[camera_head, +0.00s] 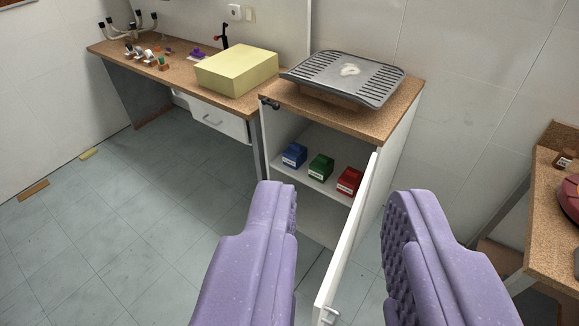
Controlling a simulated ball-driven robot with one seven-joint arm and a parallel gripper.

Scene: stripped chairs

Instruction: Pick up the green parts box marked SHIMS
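The green parts box (320,167) sits on a shelf inside an open cabinet (400,150), between a blue box (294,155) and a red box (349,181). Its label is too small to read. My gripper (340,205) shows as two purple padded fingers, spread wide apart with nothing between them. It is in the foreground, nearer to me than the cabinet and apart from the boxes.
The white cabinet door (347,245) stands open towards me, between my fingers in the picture. A grey slatted tray (345,78) lies on the cabinet top. A bench (160,72) with a yellow block (237,70) stands left, another bench (550,225) right. Floor at left is mostly clear.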

